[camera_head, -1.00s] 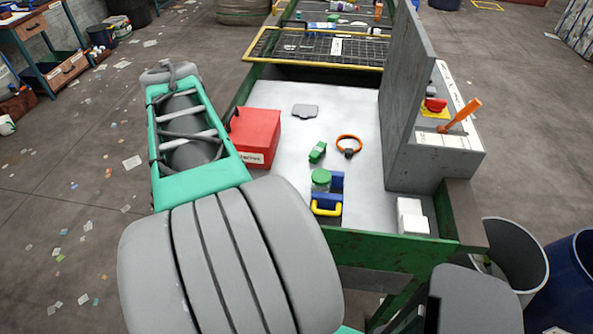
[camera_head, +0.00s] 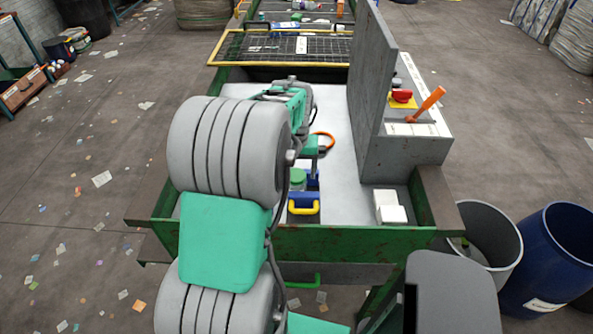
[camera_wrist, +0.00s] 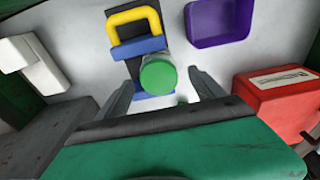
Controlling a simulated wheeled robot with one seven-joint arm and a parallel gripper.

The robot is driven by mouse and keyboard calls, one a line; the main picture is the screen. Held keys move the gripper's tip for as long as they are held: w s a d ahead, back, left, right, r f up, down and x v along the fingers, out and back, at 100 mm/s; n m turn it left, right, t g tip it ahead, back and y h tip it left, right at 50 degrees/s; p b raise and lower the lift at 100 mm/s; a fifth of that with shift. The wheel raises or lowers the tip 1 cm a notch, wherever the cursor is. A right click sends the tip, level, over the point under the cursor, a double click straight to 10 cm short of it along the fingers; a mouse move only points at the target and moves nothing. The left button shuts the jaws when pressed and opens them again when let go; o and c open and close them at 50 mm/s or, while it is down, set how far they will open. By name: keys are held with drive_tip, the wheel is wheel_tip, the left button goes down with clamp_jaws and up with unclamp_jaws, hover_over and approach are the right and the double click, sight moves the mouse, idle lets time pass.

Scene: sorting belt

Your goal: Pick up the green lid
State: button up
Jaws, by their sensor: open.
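The green lid (camera_head: 298,176) is a round cap on top of a small clear jar; it also shows in the wrist view (camera_wrist: 158,76). The jar stands upright against a blue piece (camera_wrist: 138,49). My gripper (camera_wrist: 160,80) is open and empty, pointing down above the jar. In the wrist view one finger is on each side of the lid, with gaps, and neither appears to touch it. In the head view my arm covers much of the belt, and the fingertips are hard to make out beside the jar.
A yellow handle (camera_head: 303,208) on the blue part is close beside the jar. White blocks (camera_head: 390,207) lie at right. The wrist view shows a purple tray (camera_wrist: 218,40) and red box (camera_wrist: 285,103) nearby. A grey upright panel (camera_head: 372,80) bounds the belt's right side.

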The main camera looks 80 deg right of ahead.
drive_tip(key=shift+c, duration=0.6)
drive_tip(key=c, duration=1.3)
drive_tip(key=shift+r, duration=0.1)
